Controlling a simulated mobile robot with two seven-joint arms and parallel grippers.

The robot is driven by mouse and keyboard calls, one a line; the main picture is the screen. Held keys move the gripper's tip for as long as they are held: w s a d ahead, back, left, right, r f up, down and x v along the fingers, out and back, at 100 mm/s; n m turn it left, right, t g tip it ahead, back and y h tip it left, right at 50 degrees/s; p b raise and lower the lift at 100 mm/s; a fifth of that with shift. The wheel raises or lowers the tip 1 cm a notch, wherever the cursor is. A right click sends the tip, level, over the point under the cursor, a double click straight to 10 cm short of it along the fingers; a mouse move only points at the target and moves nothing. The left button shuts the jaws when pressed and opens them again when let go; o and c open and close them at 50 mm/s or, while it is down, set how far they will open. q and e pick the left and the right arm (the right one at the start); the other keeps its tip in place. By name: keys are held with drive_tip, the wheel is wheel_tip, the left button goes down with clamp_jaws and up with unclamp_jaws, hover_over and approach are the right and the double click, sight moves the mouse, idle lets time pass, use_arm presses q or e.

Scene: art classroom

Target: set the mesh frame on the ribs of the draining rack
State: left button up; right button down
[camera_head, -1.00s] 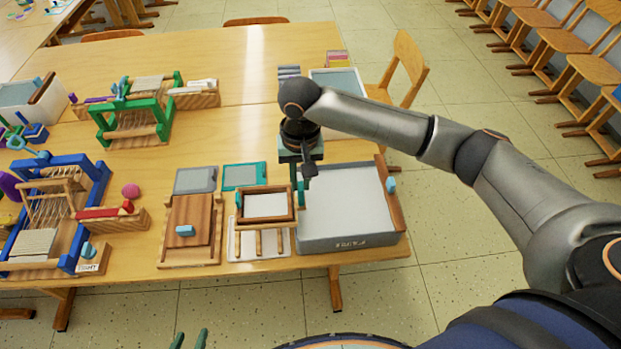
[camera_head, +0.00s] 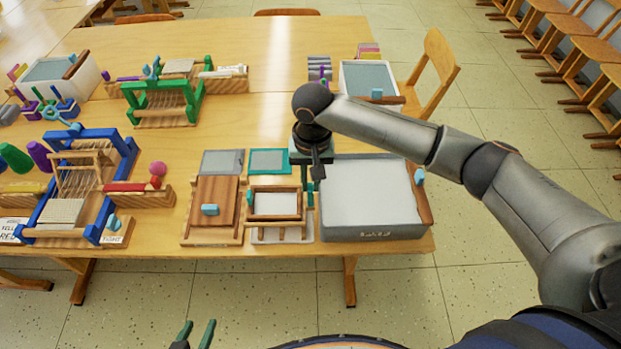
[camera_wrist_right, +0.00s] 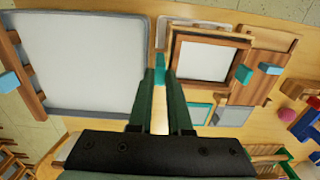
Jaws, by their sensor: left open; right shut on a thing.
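The mesh frame (camera_head: 292,189) is a brown wooden frame around a pale panel. I cannot tell whether the frame touches the ribs. My left gripper (camera_head: 196,336) is open and empty at the bottom edge, clear of the table.
A grey tub (camera_head: 368,200) with a pale surface stands close on the right. A wooden board (camera_head: 213,198) with a blue handle is close on the left. Grey (camera_head: 222,162) and teal-edged (camera_head: 269,161) panels lie behind. A blue loom (camera_head: 75,190) is farther left.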

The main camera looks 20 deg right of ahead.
sight(310, 187)
drive_tip(key=shift+f+b, duration=0.8)
drive_tip(key=shift+f, duration=0.1)
use_arm(q)
wheel_tip(310, 187, down, 2)
drive_tip(key=shift+f, duration=0.1)
use_arm(e)
drive_tip(key=shift+r, duration=0.2)
use_arm(q)
drive_tip(key=shift+r+p, duration=0.25)
drive_tip(key=shift+p, duration=0.15)
use_arm(e)
drive_tip(key=shift+p, duration=0.4)
use_arm(q)
drive_tip(key=shift+r, duration=0.5)
drive_tip(key=shift+r+p, duration=0.65)
drive_tip(key=shift+p, duration=0.1)
use_arm(e)
drive_tip(key=shift+f, duration=0.2)
use_arm(q)
drive_tip(key=shift+r+p, duration=0.3)
drive_tip(key=shift+r, duration=0.05)
use_arm(e)
drive_tip(key=shift+f, duration=0.45)
use_arm(q)
drive_tip(key=shift+r+p, duration=0.5)
use_arm(e)
drive_tip(key=shift+f, duration=0.15)
